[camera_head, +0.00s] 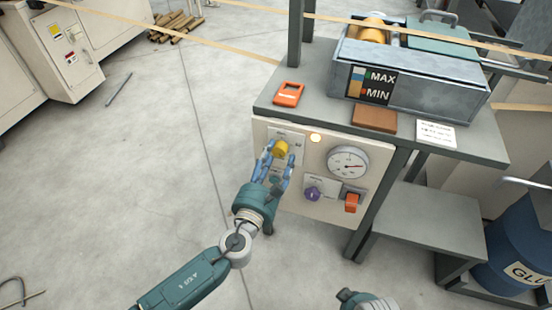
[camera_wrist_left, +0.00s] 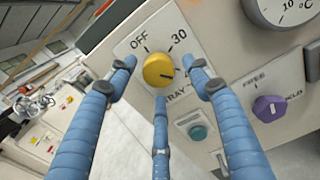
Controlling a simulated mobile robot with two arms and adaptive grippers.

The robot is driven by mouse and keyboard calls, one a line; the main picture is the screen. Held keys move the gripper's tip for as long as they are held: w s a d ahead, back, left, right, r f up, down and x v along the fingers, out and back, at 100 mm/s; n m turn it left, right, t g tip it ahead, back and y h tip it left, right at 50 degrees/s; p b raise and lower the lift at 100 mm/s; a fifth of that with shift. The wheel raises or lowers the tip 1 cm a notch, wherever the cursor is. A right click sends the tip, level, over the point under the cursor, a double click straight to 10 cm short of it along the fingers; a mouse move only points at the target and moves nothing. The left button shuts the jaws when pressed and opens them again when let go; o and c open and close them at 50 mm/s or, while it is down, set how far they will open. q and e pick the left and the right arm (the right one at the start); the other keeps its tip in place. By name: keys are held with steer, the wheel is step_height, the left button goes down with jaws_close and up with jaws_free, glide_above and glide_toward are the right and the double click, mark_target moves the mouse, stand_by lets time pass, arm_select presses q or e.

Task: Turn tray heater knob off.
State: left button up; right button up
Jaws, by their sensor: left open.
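The yellow tray heater knob (camera_head: 281,149) is on the cream control panel (camera_head: 260,135) under the bench. In the left wrist view, the yellow knob (camera_wrist_left: 158,70) sits below the OFF and 30 marks. Its dark pointer line points to the lower right, away from OFF. My left gripper (camera_head: 280,150) is open, its blue fingers spread around the knob. In the wrist view, the left gripper (camera_wrist_left: 163,76) has a fingertip on either side and one below; I cannot tell if they touch it. Part of the lower label is hidden behind the fingers.
The panel also carries a lit lamp (camera_head: 316,138), a gauge (camera_head: 347,163), a purple knob (camera_head: 313,194), an orange-red switch (camera_head: 352,203) and a teal button (camera_wrist_left: 198,132). Above, the bench (camera_head: 310,108) holds a glue tray (camera_head: 440,97). The floor at left is mostly clear.

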arm_select(q)
steer(key=shift+w, duration=0.1)
steer(key=c, duration=1.1)
